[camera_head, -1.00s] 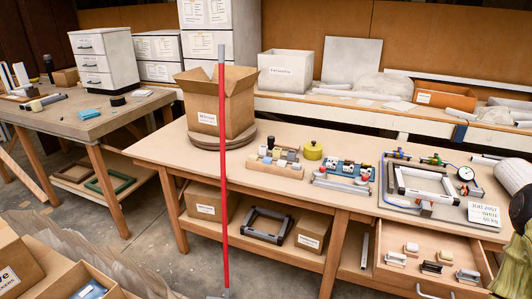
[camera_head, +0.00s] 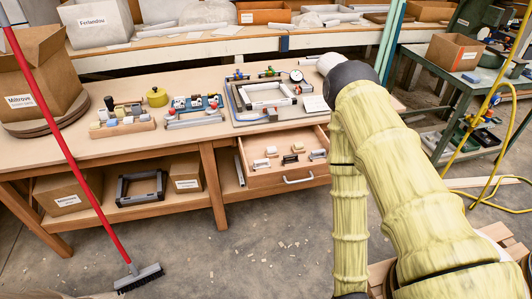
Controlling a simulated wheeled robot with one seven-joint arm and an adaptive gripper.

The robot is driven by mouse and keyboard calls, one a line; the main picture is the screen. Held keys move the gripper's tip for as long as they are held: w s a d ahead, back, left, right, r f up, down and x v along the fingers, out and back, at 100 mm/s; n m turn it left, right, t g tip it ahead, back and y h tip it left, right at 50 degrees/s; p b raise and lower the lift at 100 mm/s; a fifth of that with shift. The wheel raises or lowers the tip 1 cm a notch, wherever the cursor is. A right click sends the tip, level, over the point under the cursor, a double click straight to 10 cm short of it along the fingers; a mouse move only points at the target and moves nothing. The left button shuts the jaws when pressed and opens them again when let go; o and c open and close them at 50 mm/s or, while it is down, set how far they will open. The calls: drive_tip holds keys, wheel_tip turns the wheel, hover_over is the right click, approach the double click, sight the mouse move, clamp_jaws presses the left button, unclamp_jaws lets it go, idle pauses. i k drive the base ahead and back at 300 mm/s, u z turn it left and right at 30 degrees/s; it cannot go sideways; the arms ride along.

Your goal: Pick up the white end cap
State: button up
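Several small pieces lie in the open drawer (camera_head: 250,181) under the workbench, in the head view. A whitish piece (camera_head: 262,164) lies at the drawer's left front, and a pale grey-white piece (camera_head: 318,155) lies at its right. Cream pieces (camera_head: 298,147) lie behind, and a dark piece (camera_head: 290,159) lies between. They are too small to tell for sure which is the white end cap. My arm, in a yellowish sleeve, fills the right of the view and bends down past the drawer's right side. My gripper is not seen; the arm's lower end runs out at the bottom edge.
The workbench (camera_head: 190,143) holds a wooden block with small parts (camera_head: 122,128), a yellow round pot (camera_head: 157,97) and a frame fixture (camera_head: 265,97). A red-handled broom (camera_head: 70,150) leans at left. A green trolley (camera_head: 450,88) and yellow hose stand right. Floor before the drawer is mostly clear.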

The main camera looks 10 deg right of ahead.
sight(270, 150)
drive_tip(key=k, duration=0.4)
drive_tip(key=z, duration=1.6)
drive_tip(key=i, duration=1.25)
drive_tip(key=u, duration=1.7)
